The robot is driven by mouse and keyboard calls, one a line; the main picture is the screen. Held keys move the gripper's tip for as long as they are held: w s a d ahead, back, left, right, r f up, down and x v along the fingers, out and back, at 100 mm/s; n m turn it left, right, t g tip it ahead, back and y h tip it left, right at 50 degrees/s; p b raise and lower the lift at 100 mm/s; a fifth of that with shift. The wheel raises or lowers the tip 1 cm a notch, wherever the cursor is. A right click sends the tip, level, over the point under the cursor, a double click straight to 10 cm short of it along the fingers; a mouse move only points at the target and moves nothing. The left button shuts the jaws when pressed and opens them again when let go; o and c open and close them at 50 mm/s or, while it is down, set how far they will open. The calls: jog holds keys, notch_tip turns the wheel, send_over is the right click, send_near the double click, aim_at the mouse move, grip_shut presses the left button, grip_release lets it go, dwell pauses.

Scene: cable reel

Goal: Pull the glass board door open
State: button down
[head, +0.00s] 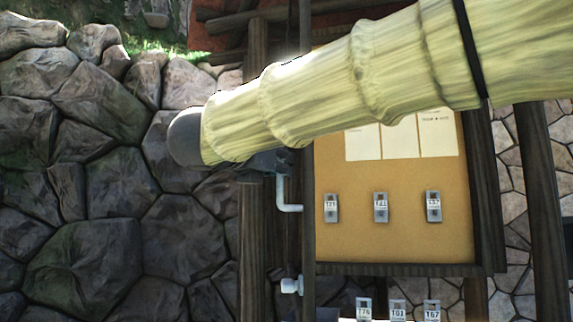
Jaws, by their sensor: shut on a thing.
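The board (395,235) is a tan panel in a dark wooden frame, right of centre. A thin dark upright edge (308,235) runs along its left side; I cannot tell how far the glass door stands open. A white bent handle (289,207) sticks out left from that edge. My gripper (270,163) shows only as a small dark part under my sleeved arm, at the handle's upper end. It is shut on the handle; the fingers are mostly hidden. My arm covers the board's upper part.
Pale papers (401,140) and several grey tags (381,207) are on the board. More tags (398,309) show below it. A white fitting (291,286) sits lower on the edge. A stone wall (90,180) fills the left; dark posts (540,190) stand right.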

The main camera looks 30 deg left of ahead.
jog(key=shift+w+d+r, duration=0.15)
jog(key=shift+d+r, duration=0.1)
jog(key=shift+r, duration=0.05)
jog(key=c, duration=1.7)
grip_release()
jog(key=shift+w, duration=0.1)
jog(key=shift+c, duration=0.2)
jog(key=shift+o, duration=1.4)
jog(key=shift+w+a+f, duration=0.1)
jog(key=shift+f, duration=0.05)
jog(key=shift+s, duration=0.35)
jog(key=s, duration=1.1)
jog(key=shift+s+d, duration=0.2)
jog(key=shift+d, duration=0.2)
